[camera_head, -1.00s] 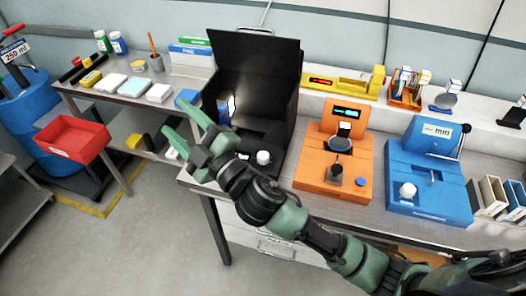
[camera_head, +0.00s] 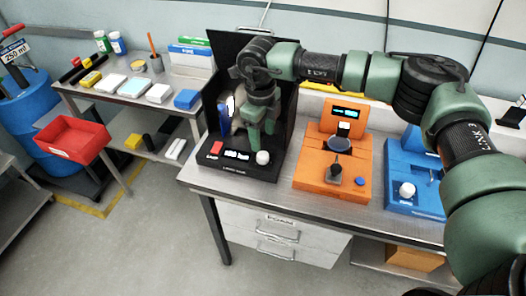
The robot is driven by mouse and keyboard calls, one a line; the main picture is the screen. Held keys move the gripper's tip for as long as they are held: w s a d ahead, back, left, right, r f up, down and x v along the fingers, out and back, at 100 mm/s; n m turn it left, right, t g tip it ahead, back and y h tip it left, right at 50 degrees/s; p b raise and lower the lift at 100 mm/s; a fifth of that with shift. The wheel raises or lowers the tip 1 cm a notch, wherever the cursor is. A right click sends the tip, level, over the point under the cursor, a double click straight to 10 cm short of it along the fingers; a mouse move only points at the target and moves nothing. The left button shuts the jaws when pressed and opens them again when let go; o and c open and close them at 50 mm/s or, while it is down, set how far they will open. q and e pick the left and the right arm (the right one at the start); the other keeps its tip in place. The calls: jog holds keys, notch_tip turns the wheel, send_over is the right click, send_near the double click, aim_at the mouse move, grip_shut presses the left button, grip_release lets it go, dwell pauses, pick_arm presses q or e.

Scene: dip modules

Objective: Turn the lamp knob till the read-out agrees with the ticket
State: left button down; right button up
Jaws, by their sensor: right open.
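A black open-fronted box (camera_head: 223,50) stands on the metal bench and has a bright lit patch (camera_head: 230,105) inside at its left. On its front panel are a red button (camera_head: 216,148), a small lit read-out (camera_head: 237,155) and a round white knob (camera_head: 263,157). The read-out is too small to read. My right gripper (camera_head: 261,138) points down inside the box, open, with its green fingers just above and behind the knob. I cannot tell whether they touch it. I cannot make out the ticket for certain. My left gripper is out of view.
An orange device (camera_head: 312,172) and a blue device (camera_head: 397,165) stand to the right of the box, partly under my arm. A side table with boxes (camera_head: 158,94) and a red bin (camera_head: 73,140) are at the left. The bench's front edge is clear.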

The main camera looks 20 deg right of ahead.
aim_at(263, 155)
notch_tip(263, 155, down, 7)
jog(key=shift+w+p, duration=0.15)
jog(key=shift+p, duration=1)
jog(key=shift+f, duration=0.3)
grip_shut()
